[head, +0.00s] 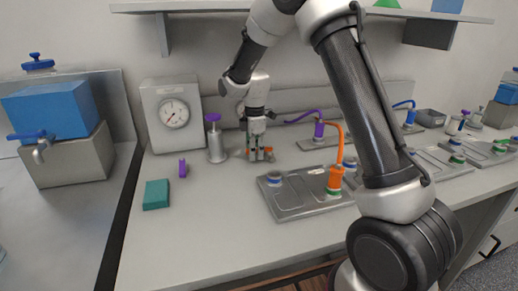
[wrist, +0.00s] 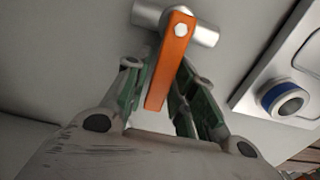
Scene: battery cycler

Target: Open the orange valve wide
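The orange valve handle (wrist: 171,65) is a flat bar on a short silver pipe body (wrist: 205,33) in the wrist view. It runs from the pipe down between my fingers. My gripper (wrist: 160,75) has its green-padded fingers apart, one on each side of the handle, with some gap visible; whether either pad touches it I cannot tell. In the head view my gripper (head: 261,155) points down at the bench by the back wall, and only a small orange part of the valve (head: 268,151) shows; the rest is hidden behind the fingers.
A metal post with a purple top (head: 214,140) stands just left of my gripper, near a gauge box (head: 172,112). To the right is a grey tray (head: 290,207) with an orange-hosed connector (head: 335,180). A teal block (head: 156,194) lies front left. The bench front is clear.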

